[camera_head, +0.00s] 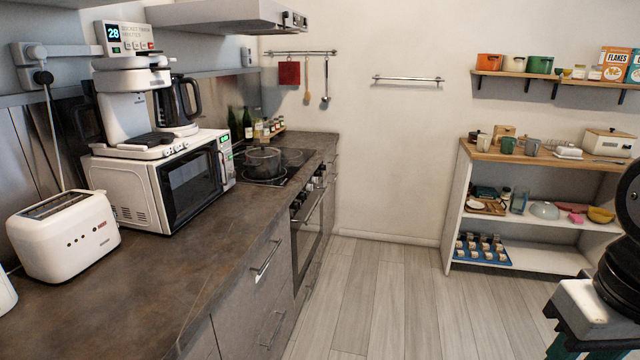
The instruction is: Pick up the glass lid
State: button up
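A clear, domed piece that looks like a glass lid (545,210) rests on the middle shelf of the white shelf unit at the right. A dark pot (263,160) stands on the black cooktop along the left counter; its top looks glassy, but I cannot tell whether a separate lid is on it. My gripper is not in view.
The shelf unit (453,215) also holds a yellow bowl (601,215) and a blue tray (482,252) of small items. The left counter (190,262) carries a toaster (65,235) and a microwave (165,180). The wooden floor (385,295) between counter and shelf is clear.

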aim_at(263, 152)
jog(key=i, duration=3.75)
jog(key=u, duration=1.9)
